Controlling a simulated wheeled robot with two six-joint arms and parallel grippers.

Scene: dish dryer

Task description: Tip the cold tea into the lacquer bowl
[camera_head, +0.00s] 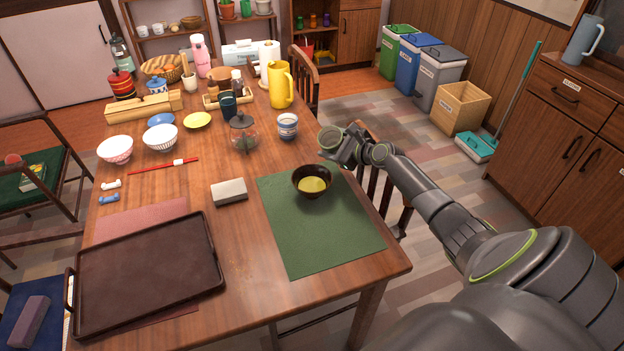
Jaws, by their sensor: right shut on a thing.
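The dark lacquer bowl (301,190) stands upright on the green mat (325,243) near the table's right side. Yellow-green liquid shows inside it. My right gripper (342,146) is at the table's right edge, just behind and to the right of the bowl. It is shut on a small olive-green cup (330,139), which is held apart from the bowl. The cup's round mouth seems to face the camera, but its exact tilt and what is in it are hard to tell. The gripper's fingers partly merge with the cup. My left gripper is not in view.
A blue-and-white cup (288,127), a glass pot (243,136) and a yellow pitcher (281,86) stand behind the bowl. A dark tray (150,272) fills the front left. A chair (385,190) stands beneath my right arm.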

